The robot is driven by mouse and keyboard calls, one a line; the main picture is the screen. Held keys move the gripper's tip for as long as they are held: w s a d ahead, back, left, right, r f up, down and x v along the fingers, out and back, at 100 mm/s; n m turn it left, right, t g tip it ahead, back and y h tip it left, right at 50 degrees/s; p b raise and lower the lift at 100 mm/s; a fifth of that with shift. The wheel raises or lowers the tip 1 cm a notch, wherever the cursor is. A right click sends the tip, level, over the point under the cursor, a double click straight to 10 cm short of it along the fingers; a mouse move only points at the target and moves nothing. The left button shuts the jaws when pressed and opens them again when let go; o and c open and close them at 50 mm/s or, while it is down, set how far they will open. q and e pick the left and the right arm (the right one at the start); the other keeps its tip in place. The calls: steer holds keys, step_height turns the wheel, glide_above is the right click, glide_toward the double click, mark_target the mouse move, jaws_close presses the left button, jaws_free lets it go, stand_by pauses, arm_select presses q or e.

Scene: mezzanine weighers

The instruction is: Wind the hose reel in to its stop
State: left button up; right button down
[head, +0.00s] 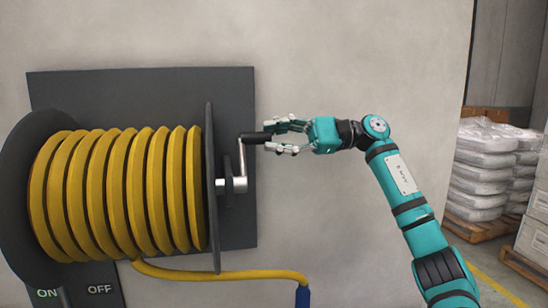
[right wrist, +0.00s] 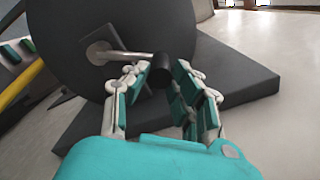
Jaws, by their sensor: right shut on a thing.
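The hose reel has dark round flanges (head: 211,190) and a yellow hose (head: 120,190) wound on it in several turns. A silver crank (head: 241,165) stands out from its right side, with a black handle (head: 256,138) at the crank's upper end. My right gripper (head: 284,138) is shut on the black handle from the right. In the right wrist view the handle (right wrist: 160,72) sits between the fingers (right wrist: 165,82), and the crank arm (right wrist: 125,55) runs left to the hub. A loose hose end (head: 220,273) runs out below the reel to a blue nozzle (head: 302,296). My left gripper is not in view.
The reel is mounted on a dark backing plate (head: 150,82) on a pale wall (head: 340,50). ON and OFF labels show on a panel (head: 97,277) at lower left. White sacks (head: 487,165) on a pallet (head: 480,228) stand far right. The space around my right arm looks clear.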

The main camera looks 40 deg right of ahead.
steer(key=shift+s+a+r+n+b, duration=0.2)
steer(key=shift+s+a+n+b, duration=0.2)
steer(key=shift+s+n+b, duration=0.6)
steer(key=shift+s+a+r+n+b, duration=0.2)
steer(key=shift+s+a+n+b, duration=0.3)
steer(key=shift+n, duration=0.75)
steer(key=shift+s+a+r+n+b, duration=0.2)
steer(key=shift+s+a+n+b, duration=0.15)
steer(key=shift+s+n+b, duration=0.65)
steer(key=shift+w+n, duration=0.2)
steer(key=shift+n, duration=0.05)
steer(key=c, duration=1.1)
jaws_free()
steer(key=shift+d, duration=0.1)
